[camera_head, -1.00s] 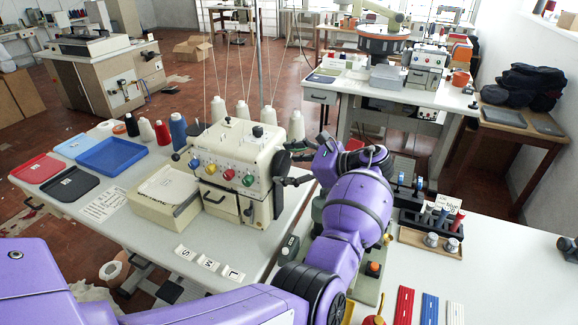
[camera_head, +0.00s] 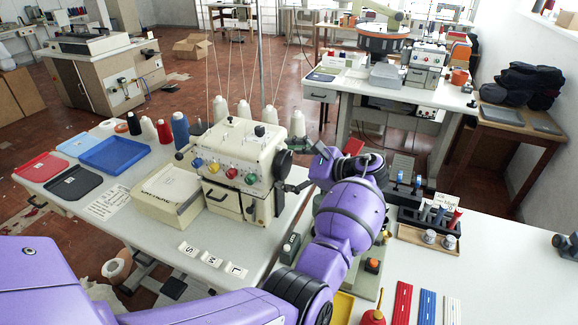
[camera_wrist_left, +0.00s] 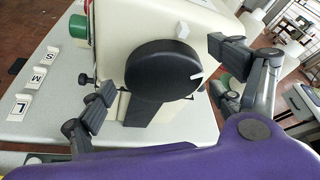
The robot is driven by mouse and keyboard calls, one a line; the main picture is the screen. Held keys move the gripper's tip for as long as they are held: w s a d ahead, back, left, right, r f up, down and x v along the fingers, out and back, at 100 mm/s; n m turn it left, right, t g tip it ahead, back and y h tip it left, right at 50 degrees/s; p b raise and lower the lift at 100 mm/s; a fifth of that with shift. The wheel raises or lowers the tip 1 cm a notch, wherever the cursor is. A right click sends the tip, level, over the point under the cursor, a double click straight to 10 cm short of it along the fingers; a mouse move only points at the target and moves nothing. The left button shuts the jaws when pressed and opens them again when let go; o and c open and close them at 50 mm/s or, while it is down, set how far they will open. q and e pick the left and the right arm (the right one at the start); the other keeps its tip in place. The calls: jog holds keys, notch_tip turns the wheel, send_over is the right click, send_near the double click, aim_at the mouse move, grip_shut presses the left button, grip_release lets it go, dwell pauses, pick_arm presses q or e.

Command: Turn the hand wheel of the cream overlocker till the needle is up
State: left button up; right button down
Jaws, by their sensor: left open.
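The cream overlocker (camera_head: 232,150) stands on the left table, with coloured dials on its front. Its black hand wheel (camera_head: 283,164) is on its right side. In the left wrist view the wheel (camera_wrist_left: 158,70) faces me, with a white mark at its right rim. My left gripper (camera_head: 297,186) is open at the wheel. Its fingers (camera_wrist_left: 165,77) stand on either side of the wheel, one lower left and one upper right, with gaps to the rim. The needle cannot be made out. A dark part at the head view's right edge may be my right gripper.
A cream box (camera_head: 167,194) and size cards (camera_head: 211,260) lie before the overlocker. Thread cones (camera_head: 180,130) and trays, including a blue one (camera_head: 115,154), are to its left. A wooden holder (camera_head: 428,241) and coloured strips (camera_head: 427,306) lie on the right table.

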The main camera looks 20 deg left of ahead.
pick_arm(q)
jog(key=shift+d+r, duration=0.1)
jog(key=shift+d, duration=0.1)
jog(key=v, duration=1.1)
jog(key=shift+s+d+r, duration=0.1)
jog(key=shift+d+r, duration=0.05)
jog(key=shift+d, duration=0.15)
